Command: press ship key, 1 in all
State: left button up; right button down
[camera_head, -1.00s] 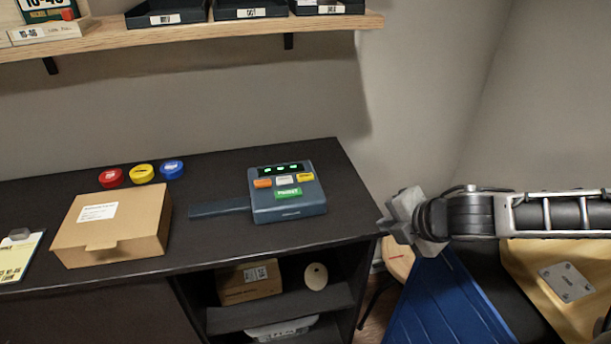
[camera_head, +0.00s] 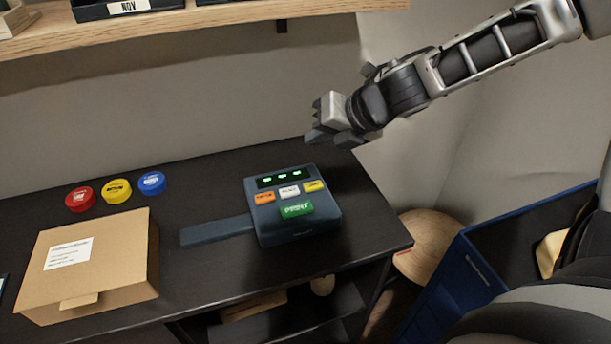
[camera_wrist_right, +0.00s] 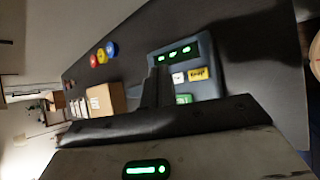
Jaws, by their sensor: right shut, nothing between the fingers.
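A dark blue-grey label machine (camera_head: 268,226) sits on the black bench top, with a lit green display (camera_head: 283,177). Below the display is a row of orange (camera_head: 265,198), white (camera_head: 289,191) and yellow (camera_head: 313,186) keys, with a larger green PRINT key (camera_head: 296,209) beneath. The small key labels are too blurred to tell which reads ship. My right gripper (camera_head: 326,127) is shut and empty, in the air above and behind the machine's right side. In the right wrist view its dark fingers (camera_wrist_right: 157,85) partly cover the machine (camera_wrist_right: 206,84). My left gripper is out of view.
A cardboard box (camera_head: 95,265) and red (camera_head: 80,199), yellow (camera_head: 116,191) and blue (camera_head: 152,182) round tins stand to the left. A wooden shelf (camera_head: 220,18) hangs above. A blue bin (camera_head: 462,270) and a round wooden stool (camera_head: 432,240) are right of the bench.

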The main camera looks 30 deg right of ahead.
jog(key=b, duration=0.6)
send_over(317, 187)
notch_tip(317, 187, down, 8)
jog(key=shift+r, duration=0.1)
jog(key=shift+f+b, duration=0.45)
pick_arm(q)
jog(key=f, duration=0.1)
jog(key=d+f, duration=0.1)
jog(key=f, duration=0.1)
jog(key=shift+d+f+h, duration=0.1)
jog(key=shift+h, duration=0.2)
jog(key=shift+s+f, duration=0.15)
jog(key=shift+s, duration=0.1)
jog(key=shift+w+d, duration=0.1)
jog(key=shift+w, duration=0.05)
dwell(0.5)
